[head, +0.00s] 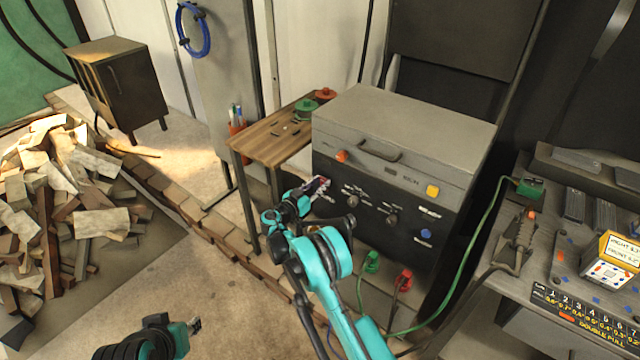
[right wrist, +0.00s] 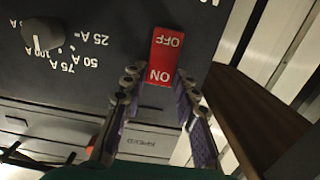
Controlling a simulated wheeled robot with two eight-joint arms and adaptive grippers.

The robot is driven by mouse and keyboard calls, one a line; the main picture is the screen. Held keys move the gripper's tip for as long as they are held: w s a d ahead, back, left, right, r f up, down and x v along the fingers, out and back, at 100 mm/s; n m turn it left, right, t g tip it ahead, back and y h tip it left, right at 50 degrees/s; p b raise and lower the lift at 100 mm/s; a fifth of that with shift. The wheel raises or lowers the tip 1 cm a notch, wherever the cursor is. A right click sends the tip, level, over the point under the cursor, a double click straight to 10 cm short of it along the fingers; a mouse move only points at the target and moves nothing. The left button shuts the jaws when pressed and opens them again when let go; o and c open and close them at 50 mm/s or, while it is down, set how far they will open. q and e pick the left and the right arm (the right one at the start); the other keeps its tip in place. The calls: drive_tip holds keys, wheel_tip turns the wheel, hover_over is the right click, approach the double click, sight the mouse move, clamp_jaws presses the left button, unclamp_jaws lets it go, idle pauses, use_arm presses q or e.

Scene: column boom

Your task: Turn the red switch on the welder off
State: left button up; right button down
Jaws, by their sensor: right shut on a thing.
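The welder (head: 400,130) is a grey-topped box with a dark front panel with knobs. The red switch (right wrist: 165,57), a rectangular rocker marked OFF and ON, shows upside down in the right wrist view, beside a dial with ampere marks. In the head view it is mostly hidden behind my right gripper (head: 318,190). In the right wrist view my right gripper (right wrist: 158,92) has one finger at each side of the switch's ON end, shut on it. Which way the rocker is tipped I cannot tell. My left gripper (head: 195,325) is low at the bottom left, away from the welder; its jaws are too small to read.
A small wooden table (head: 270,140) stands left of the welder. Green and red cable plugs (head: 403,279) sit below the panel. A workbench (head: 510,210) with a green cable is at the right. A wood pile (head: 70,200) lies left on the floor.

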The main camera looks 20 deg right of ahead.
idle(0.3)
drive_tip(key=c, duration=1.2)
unclamp_jaws()
drive_tip(key=shift+o, duration=0.2)
drive_tip(key=shift+a, duration=0.1)
drive_tip(key=v, duration=1.2)
drive_tip(key=shift+f, duration=0.15)
